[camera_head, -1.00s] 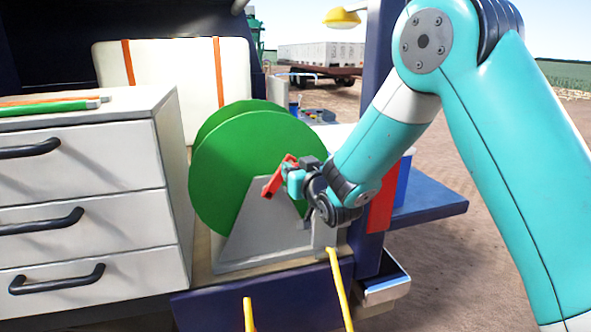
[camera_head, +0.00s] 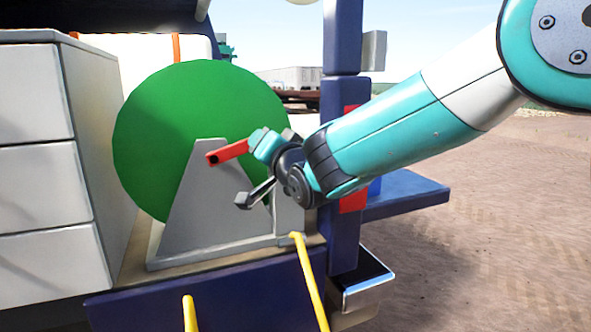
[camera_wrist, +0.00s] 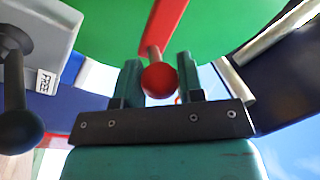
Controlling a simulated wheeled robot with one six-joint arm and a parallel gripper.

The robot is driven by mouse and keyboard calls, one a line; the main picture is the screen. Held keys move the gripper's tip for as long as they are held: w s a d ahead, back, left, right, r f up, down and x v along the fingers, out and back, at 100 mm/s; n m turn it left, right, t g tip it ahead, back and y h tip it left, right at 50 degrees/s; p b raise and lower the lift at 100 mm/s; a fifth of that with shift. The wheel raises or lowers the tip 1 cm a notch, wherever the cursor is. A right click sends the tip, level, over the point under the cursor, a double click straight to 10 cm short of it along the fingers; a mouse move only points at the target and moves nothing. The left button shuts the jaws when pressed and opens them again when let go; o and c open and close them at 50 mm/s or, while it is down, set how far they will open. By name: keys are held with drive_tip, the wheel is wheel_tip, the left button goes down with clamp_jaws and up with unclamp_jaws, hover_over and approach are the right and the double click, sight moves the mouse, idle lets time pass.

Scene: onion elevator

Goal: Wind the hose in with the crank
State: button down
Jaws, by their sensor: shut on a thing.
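The green hose reel (camera_head: 190,120) stands upright in a grey stand (camera_head: 205,225). Its red crank arm (camera_head: 227,152) lies nearly level across the front, rising slightly to the right. In the wrist view the red crank arm (camera_wrist: 165,25) leads to a grip ending in a red ball (camera_wrist: 159,80). My gripper (camera_head: 264,143) is at the right end of the crank; its two teal fingers (camera_wrist: 160,72) are shut around the grip, one each side. The yellow hose (camera_head: 311,280) hangs over the front edge of the bed at the stand's right foot.
A lever with a dark knob (camera_wrist: 20,130) stands close beside my gripper, near a "FREE" label (camera_wrist: 46,83). White drawers (camera_head: 40,150) stand left of the reel. A blue post (camera_head: 342,120) and a side shelf (camera_head: 405,192) are on the right. Open ground lies beyond.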

drive_tip(key=a+f+m+h+b, duration=0.2)
drive_tip(key=f+m+b, duration=0.4)
drive_tip(key=b, duration=0.9)
drive_tip(key=s+a+f+m+t+h+b, duration=0.1)
drive_tip(key=a+f+m+b, duration=0.2)
drive_tip(key=m+b, duration=0.9)
drive_tip(key=shift+s+f+m+t+h+b, duration=0.3)
drive_tip(key=shift+f+m+h+b, duration=0.1)
drive_tip(key=shift+f+b, duration=1.25)
drive_tip(key=c, duration=0.7)
unclamp_jaws()
drive_tip(key=shift+c, duration=0.2)
drive_tip(key=shift+r, duration=0.1)
